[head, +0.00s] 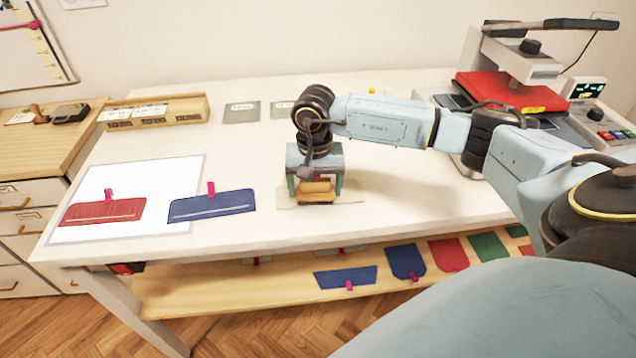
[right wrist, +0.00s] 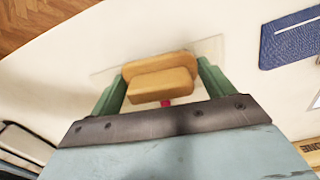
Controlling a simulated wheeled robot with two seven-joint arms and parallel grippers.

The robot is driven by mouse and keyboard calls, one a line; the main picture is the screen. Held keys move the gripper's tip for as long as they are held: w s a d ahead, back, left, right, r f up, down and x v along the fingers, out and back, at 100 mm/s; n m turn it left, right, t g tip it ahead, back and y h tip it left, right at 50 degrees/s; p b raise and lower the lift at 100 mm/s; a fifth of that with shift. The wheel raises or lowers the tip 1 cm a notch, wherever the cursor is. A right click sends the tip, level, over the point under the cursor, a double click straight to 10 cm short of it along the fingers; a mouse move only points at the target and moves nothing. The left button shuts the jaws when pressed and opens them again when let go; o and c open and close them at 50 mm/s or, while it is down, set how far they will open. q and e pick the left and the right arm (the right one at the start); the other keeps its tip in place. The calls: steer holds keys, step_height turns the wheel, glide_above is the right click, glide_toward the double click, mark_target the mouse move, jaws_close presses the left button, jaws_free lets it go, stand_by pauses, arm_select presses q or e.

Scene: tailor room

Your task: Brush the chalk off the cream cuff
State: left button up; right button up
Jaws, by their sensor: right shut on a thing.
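The cream cuff (head: 350,199) lies flat on the white table, almost the same colour as the tabletop. It also shows in the right wrist view (right wrist: 212,48), partly hidden under the brush. A wooden brush (head: 316,187) is between the green fingers of my right gripper (head: 317,184), which is shut on it. The brush is over the cuff; I cannot tell whether its bristles touch. In the right wrist view, the tan brush (right wrist: 163,86) spans the fingers, and a pink clip (right wrist: 166,103) shows just behind it. Chalk on the cream cuff cannot be made out. My left gripper is out of view.
A red cuff (head: 104,212) and a blue cuff (head: 212,206) with pink clips lie at or on a white mat (head: 150,175) at left. A wooden tray (head: 155,111) stands behind. A press (head: 510,90) is at back right. A shelf below holds coloured pieces.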

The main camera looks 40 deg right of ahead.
mark_target(296, 193)
steer(key=shift+w+a, duration=0.25)
steer(key=shift+a, duration=0.2)
steer(key=shift+a, duration=0.1)
steer(key=shift+w+a+b, duration=0.35)
steer(key=shift+w+a, duration=0.1)
steer(key=shift+a, duration=0.1)
steer(key=shift+w+a+f+b, duration=0.1)
steer(key=shift+w+a+b, duration=0.25)
steer(key=shift+a, duration=0.3)
steer(key=shift+w+a, duration=0.5)
steer(key=shift+a, duration=0.2)
steer(key=shift+r, duration=0.2)
